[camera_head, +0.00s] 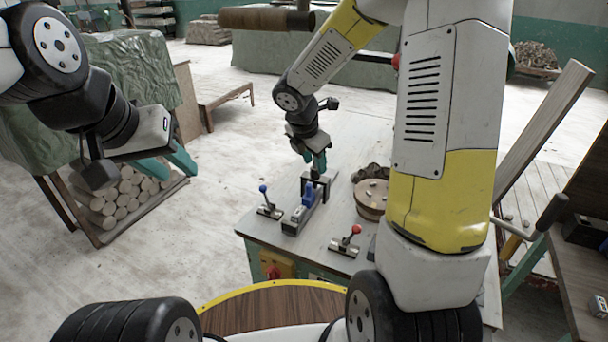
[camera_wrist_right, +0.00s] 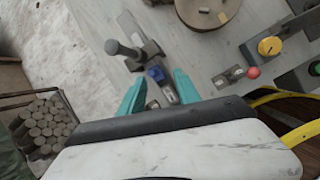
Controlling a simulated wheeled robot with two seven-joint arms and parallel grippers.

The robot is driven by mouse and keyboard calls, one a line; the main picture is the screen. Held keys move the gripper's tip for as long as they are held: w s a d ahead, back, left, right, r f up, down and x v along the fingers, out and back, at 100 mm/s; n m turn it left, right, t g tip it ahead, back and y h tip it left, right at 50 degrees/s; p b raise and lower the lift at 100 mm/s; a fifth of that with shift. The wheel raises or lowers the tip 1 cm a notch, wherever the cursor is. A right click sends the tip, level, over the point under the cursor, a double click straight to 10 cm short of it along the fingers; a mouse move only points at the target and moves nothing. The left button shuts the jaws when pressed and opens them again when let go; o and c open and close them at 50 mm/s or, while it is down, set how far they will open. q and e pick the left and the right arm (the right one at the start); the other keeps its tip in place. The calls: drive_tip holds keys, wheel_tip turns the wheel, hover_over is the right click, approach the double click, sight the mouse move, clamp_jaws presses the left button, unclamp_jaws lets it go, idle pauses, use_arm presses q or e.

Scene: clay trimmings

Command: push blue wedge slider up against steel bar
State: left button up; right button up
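The blue wedge slider (camera_head: 308,197) sits on a narrow grey rail fixture (camera_head: 292,227) on the table. A dark bar on uprights (camera_head: 315,181), which seems to be the steel bar, stands at the rail's far end; I cannot tell the exact gap to the slider. My right gripper (camera_head: 316,165) is above that far end. In the right wrist view its teal fingers (camera_wrist_right: 158,92) are spread, with the blue slider (camera_wrist_right: 155,73) seen between and beyond them; contact is not visible. My left gripper (camera_head: 166,168) is open and empty, off the table's left side.
A blue-knobbed clamp (camera_head: 268,207) stands left of the rail and a red-knobbed clamp (camera_head: 347,241) to its right. A round wooden turntable (camera_head: 370,207) with small pieces on it is right of the fixture. The table's left far area (camera_head: 345,135) is clear.

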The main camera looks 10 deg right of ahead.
sight(308, 185)
drive_tip(key=w+f+n, duration=0.1)
drive_tip(key=f, duration=0.3)
drive_tip(key=w+f+n, duration=0.2)
drive_tip(key=f, duration=0.2)
drive_tip(key=w+f+n, duration=0.1)
drive_tip(key=w+f, duration=0.1)
drive_tip(key=f, duration=0.2)
drive_tip(key=shift+a+f, duration=0.2)
drive_tip(key=shift+f, duration=0.05)
clamp_jaws()
idle(1.0)
